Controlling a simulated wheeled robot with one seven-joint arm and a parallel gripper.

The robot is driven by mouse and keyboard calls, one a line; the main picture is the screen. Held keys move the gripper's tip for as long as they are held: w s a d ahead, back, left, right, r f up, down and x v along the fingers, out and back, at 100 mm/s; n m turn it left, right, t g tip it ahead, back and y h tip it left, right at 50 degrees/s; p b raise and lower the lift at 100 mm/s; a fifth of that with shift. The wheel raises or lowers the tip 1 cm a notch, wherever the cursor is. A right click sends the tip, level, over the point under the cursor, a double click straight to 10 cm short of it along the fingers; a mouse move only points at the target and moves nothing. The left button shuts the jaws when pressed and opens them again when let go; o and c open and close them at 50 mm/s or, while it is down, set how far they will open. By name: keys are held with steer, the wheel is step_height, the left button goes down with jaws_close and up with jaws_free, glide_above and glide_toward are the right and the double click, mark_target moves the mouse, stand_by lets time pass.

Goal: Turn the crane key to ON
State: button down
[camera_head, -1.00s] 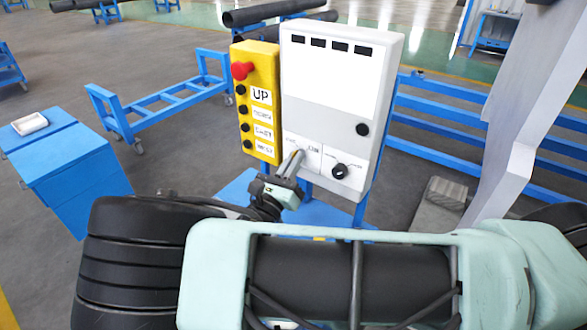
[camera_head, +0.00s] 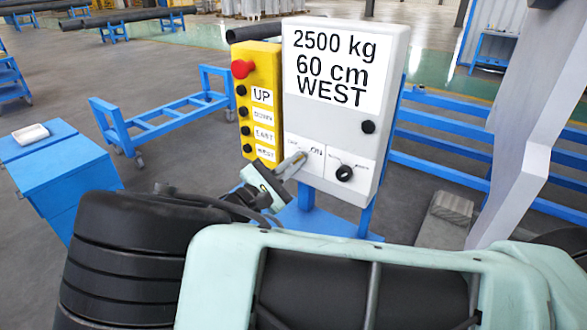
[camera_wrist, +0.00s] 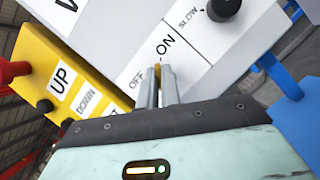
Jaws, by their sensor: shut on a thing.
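The grey control box (camera_head: 290,135) stands on a blue post. Its key panel (camera_head: 303,149), at the lower left of its face, is marked OFF and ON; both words read clearly in the wrist view (camera_wrist: 165,45). My gripper (camera_wrist: 161,76) is shut on the crane key at this panel, with its fingertips close to the face, between and just below the two words. The key itself is almost wholly hidden by the fingers. In the head view my gripper (camera_head: 293,163) reaches the panel from the lower left. The screen (camera_head: 334,68) reads "2500 kg 60 cm WEST".
A black SLOW knob (camera_head: 344,173) sits right of the key panel. A yellow button box (camera_head: 262,110) with a red stop button (camera_head: 242,68) adjoins on the left. Blue rails (camera_head: 450,145) run behind, and a blue cabinet (camera_head: 70,180) stands at the left.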

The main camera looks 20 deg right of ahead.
steer(key=shift+m+g, duration=0.4)
steer(key=shift+m, duration=0.4)
steer(key=c, duration=1.6)
jaws_free()
steer(key=shift+a+b, duration=0.1)
steer(key=shift+b, duration=0.2)
steer(key=b+v, duration=0.5)
steer(key=v, duration=1.2)
steer(key=shift+a, duration=0.2)
